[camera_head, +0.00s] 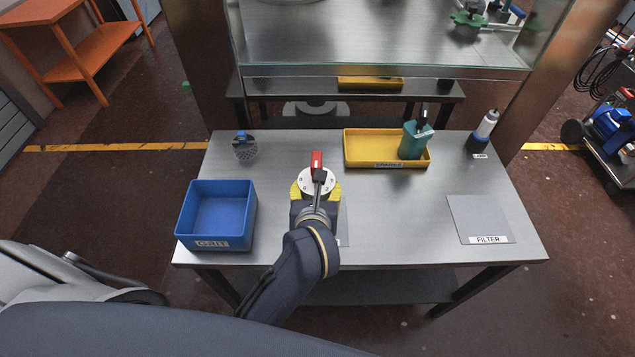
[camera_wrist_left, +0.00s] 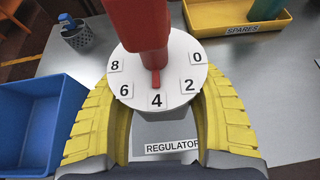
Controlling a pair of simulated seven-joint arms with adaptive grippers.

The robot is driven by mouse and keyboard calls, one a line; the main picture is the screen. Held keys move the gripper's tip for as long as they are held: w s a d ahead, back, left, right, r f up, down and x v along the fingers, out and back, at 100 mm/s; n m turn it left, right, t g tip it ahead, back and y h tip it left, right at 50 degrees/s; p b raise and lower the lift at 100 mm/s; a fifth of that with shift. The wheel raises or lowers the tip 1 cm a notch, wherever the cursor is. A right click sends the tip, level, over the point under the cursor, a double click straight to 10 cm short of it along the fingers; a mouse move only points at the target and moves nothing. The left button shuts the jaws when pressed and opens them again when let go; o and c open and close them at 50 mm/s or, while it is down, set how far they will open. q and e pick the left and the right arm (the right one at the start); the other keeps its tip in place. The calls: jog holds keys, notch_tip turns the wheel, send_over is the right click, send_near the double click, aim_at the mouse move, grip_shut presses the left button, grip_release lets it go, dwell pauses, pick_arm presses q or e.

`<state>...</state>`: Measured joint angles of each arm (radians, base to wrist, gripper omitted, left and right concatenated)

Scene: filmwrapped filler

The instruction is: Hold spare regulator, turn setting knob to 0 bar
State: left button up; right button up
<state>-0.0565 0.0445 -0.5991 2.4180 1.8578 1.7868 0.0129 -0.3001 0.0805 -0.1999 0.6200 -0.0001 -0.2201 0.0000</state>
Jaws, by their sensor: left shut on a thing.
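The regulator has a round white dial (camera_head: 318,182) marked 8, 6, 4, 2 and 0, with a red knob (camera_head: 317,160) standing up from it. In the left wrist view the dial (camera_wrist_left: 180,55) fills the middle. The red pointer (camera_wrist_left: 155,79) of the knob (camera_wrist_left: 142,25) points at about 4. My left gripper (camera_head: 316,190) has its yellow fingers on either side of the dial and is shut on the regulator. The regulator's body is mostly hidden. A mat with a REGULATOR label (camera_wrist_left: 172,146) lies below. My right gripper is not in view.
A blue bin (camera_head: 183,215) stands at the table's left, with a mesh cup (camera_head: 244,152) behind it. A yellow SPARES tray (camera_head: 372,161) holds a teal part (camera_head: 412,143). A bottle (camera_head: 483,131) and FILTER mat (camera_head: 478,215) are right. The table between is clear.

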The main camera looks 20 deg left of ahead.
pick_arm(q)
notch_tip(320, 180, down, 5)
jog(key=shift+d+r, duration=0.1)
jog(key=shift+d, duration=0.05)
jog(key=shift+d+n+y, duration=0.15)
jog(key=shift+n+y, duration=0.15)
jog(key=shift+y, duration=0.1)
jog(key=shift+f, duration=0.7)
dwell(0.4)
notch_tip(320, 180, up, 7)
jog(key=shift+f, duration=3.65)
jog(key=shift+f, duration=0.2)
